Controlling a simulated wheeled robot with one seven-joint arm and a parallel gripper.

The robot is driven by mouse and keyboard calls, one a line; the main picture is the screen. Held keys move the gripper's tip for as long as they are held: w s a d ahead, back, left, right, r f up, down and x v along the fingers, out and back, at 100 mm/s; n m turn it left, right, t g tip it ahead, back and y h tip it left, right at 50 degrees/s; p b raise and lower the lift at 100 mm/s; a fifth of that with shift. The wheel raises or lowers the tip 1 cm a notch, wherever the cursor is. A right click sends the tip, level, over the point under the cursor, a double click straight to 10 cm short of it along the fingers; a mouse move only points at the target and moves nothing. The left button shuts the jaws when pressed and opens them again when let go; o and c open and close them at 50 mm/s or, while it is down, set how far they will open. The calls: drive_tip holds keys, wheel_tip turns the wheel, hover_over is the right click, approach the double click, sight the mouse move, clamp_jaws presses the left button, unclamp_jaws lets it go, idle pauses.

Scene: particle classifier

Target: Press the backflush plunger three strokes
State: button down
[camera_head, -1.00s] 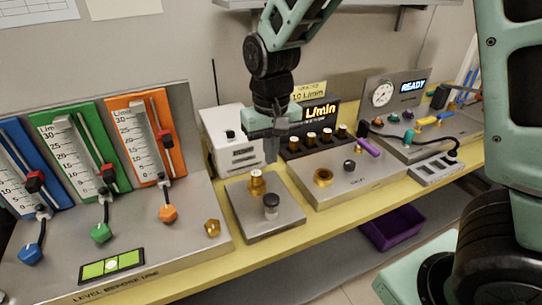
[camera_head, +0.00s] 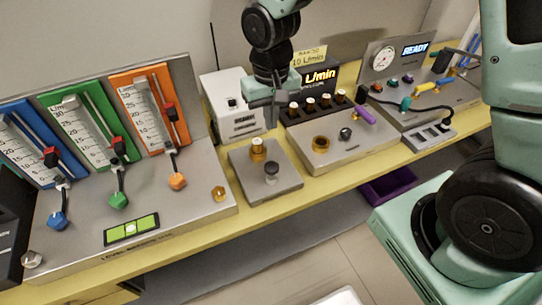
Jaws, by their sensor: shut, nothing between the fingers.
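A small grey metal plate (camera_head: 284,190) stands in the middle of the yellow bench. On it are a brass fitting with a pale top (camera_head: 258,150) and a short post with a dark round cap (camera_head: 271,169), which looks like the plunger. My gripper (camera_head: 275,125) is shut and empty, pointing down above and behind this plate. It appears clear of both the post and the brass fitting. How far it is above the cap is hard to tell from this one view.
A level panel with blue, green and orange flow meters (camera_head: 147,110) stands left. A white box (camera_head: 232,102) is behind my gripper. A grey unit (camera_head: 345,160) with a brass ring and knobs is right of the plate. A purple bin (camera_head: 388,187) sits below the bench.

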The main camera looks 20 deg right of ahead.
sight(271, 166)
wheel_tip(271, 166, down, 14)
drive_tip(key=p, duration=0.3)
idle(0.3)
wheel_tip(271, 166, down, 3)
drive_tip(key=shift+r+b, duration=0.1)
drive_tip(key=shift+b, duration=1.1)
drive_tip(key=shift+s, duration=0.1)
wheel_tip(271, 166, up, 5)
drive_tip(key=p, duration=0.4)
drive_tip(key=shift+r, duration=0.1)
drive_tip(key=shift+r+b, duration=0.35)
drive_tip(key=shift+b, duration=0.35)
wheel_tip(271, 166, up, 8)
drive_tip(key=b, duration=0.1)
drive_tip(key=shift+r+b, duration=0.2)
drive_tip(key=shift+b, duration=0.15)
